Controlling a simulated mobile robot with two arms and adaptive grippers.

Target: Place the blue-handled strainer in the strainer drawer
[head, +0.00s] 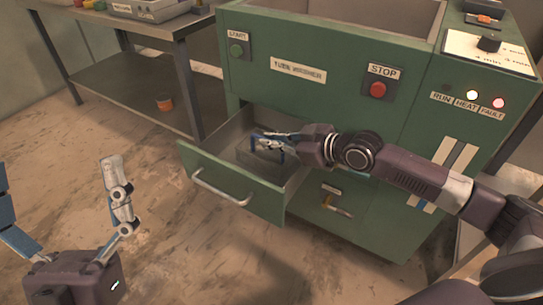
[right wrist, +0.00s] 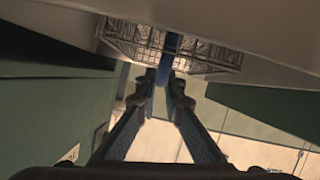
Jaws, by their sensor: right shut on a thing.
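The strainer drawer (head: 236,190) is pulled open at the lower front of the green machine, with a silver bar handle. My right gripper (head: 262,142) reaches into the drawer opening from the right. It is shut on the blue handle (right wrist: 167,72) of the strainer. The strainer's wire mesh basket (right wrist: 125,40) shows beyond the fingertips (right wrist: 163,83) in the right wrist view, between pale drawer surfaces. In the head view the basket is hard to make out; whether it touches the drawer floor I cannot tell. My left gripper (head: 62,190) is at lower left, fingers spread wide and empty.
The green machine (head: 300,95) reads "TUBE WASHER", with a START button and a red STOP button (head: 377,90). A lower latch handle (head: 336,206) is beside the drawer. A metal table (head: 130,75) with trays stands at the back left. Floor left of the drawer is clear.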

